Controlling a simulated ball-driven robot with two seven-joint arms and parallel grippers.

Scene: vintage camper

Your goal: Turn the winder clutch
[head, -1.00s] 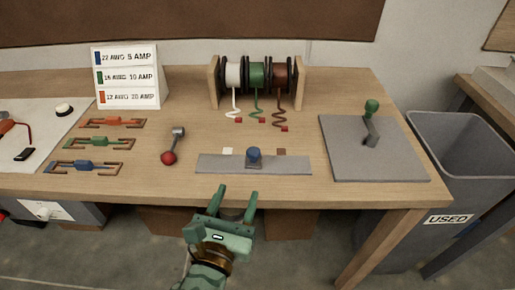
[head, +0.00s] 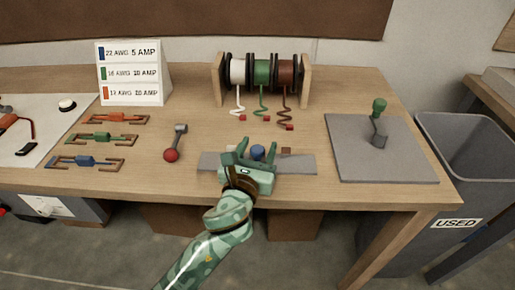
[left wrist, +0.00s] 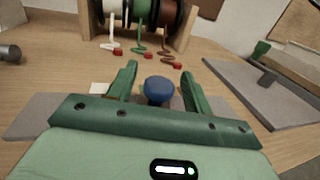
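A blue knob (head: 257,152) stands on a flat grey plate (head: 302,164) near the front edge of the bench. I take it for the winder clutch, though no label on it shows. My left gripper (head: 256,146) is open, with one finger on each side of the knob. The gripper body hides the plate's middle. My right gripper is not in view.
A rack of white, green and brown wire spools (head: 262,72) stands behind the plate. A red-balled lever (head: 172,154) is to the left, beside several fuse-like parts (head: 87,161). A grey board with a green-handled lever (head: 379,107) is to the right. A grey bin (head: 470,150) stands beyond.

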